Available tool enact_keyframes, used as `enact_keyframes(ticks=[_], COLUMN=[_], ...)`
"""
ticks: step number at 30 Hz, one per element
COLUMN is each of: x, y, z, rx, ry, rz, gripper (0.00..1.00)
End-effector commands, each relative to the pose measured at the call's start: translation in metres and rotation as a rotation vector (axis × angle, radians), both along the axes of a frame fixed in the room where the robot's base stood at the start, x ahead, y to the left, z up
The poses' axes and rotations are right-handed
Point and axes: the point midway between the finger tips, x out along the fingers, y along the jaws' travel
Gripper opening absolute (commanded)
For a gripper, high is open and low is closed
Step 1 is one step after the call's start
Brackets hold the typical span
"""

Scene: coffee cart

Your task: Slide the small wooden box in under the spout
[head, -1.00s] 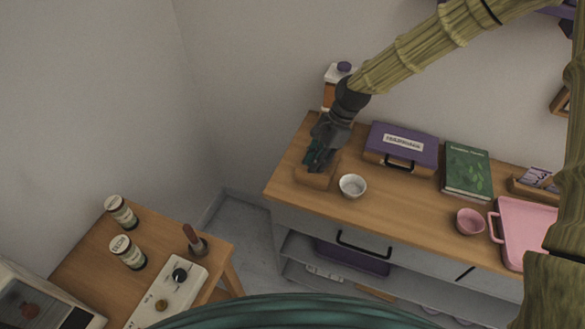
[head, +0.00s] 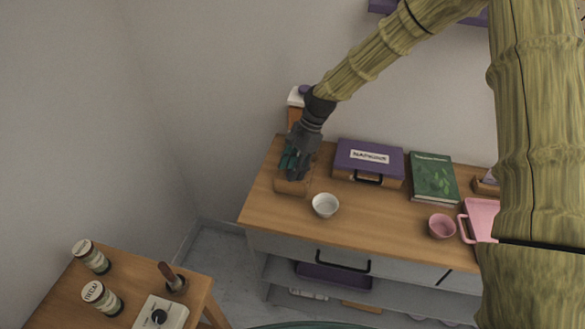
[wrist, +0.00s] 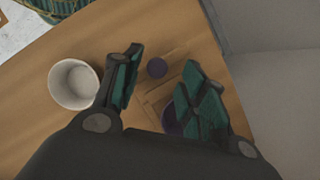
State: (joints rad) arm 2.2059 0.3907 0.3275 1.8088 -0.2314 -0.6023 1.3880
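The small wooden box (head: 292,187) sits on the counter near its left end, partly hidden by my gripper. My gripper (head: 292,172) points down just over it, fingers spread. In the wrist view the gripper's teal-padded fingers (wrist: 160,90) stand apart, with light wooden edges of the box (wrist: 157,104) below and between them. I cannot tell whether the fingers touch it. A dispenser (head: 294,115) with a white top and purple cap stands behind my gripper, largely hidden. Its spout is not clearly visible. A small purple disc (wrist: 157,68) shows between the fingers.
A white bowl (head: 325,205) stands close to the right of the box. A purple case (head: 368,162), green book (head: 433,178), pink cup (head: 441,226) and pink tray (head: 482,219) lie farther right. The counter's left edge is near the box.

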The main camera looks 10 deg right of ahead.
Motion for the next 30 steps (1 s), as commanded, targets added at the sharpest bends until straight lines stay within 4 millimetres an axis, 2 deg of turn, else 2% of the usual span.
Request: enact_keyframes(ticks=[7,11,24,30], x=[-0.001,0.0,0.01,0.013], y=[0.0,-0.003,-0.029,-0.039], z=[0.001,0.008,0.074,0.099], rx=[0.0,0.0,0.0,0.0], ry=[0.002,0.001,-0.002,0.0], rz=[0.001,0.001,0.0,0.0], gripper=[0.42,0.42,0.42,0.42])
